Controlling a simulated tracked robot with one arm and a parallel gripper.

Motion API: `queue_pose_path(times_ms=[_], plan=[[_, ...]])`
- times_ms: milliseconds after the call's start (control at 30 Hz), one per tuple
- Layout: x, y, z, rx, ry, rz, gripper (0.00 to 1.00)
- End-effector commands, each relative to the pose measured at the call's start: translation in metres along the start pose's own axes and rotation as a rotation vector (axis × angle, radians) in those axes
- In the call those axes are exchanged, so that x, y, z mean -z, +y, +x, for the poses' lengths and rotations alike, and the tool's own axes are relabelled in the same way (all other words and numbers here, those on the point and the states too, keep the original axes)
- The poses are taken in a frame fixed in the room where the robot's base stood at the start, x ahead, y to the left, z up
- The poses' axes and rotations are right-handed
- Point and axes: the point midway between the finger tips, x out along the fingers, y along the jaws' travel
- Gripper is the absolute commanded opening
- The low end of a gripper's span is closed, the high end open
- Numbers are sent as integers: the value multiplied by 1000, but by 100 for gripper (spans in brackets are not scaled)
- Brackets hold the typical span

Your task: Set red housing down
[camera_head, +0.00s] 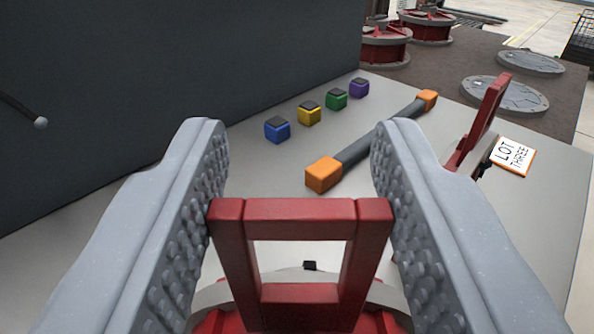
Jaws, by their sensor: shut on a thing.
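My gripper (300,190) has its two grey, studded fingers at either side of a red handle frame (300,218). The gripper is shut on this handle, which belongs to the red housing (255,318) below it. Only the top of the housing shows at the bottom edge of the view, with a grey rim and a small black piece. The fingers hide its sides, and its underside is out of view, so I cannot tell whether it touches the grey table top (245,180).
A bar with orange ends (365,146) lies ahead. Blue (277,130), yellow (309,114), green (336,100) and purple (359,88) cubes line the dark wall (180,80). Right are another red handle (484,118) and a "LOT THREE" card (513,156). Red housings (385,48) stand behind.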

Motion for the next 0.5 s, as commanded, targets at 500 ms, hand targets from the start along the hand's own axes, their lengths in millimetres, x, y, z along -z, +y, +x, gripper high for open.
queue_pose_path(times_ms=[500], plan=[[-15, 1, 1, -2, 6, 0, 0]])
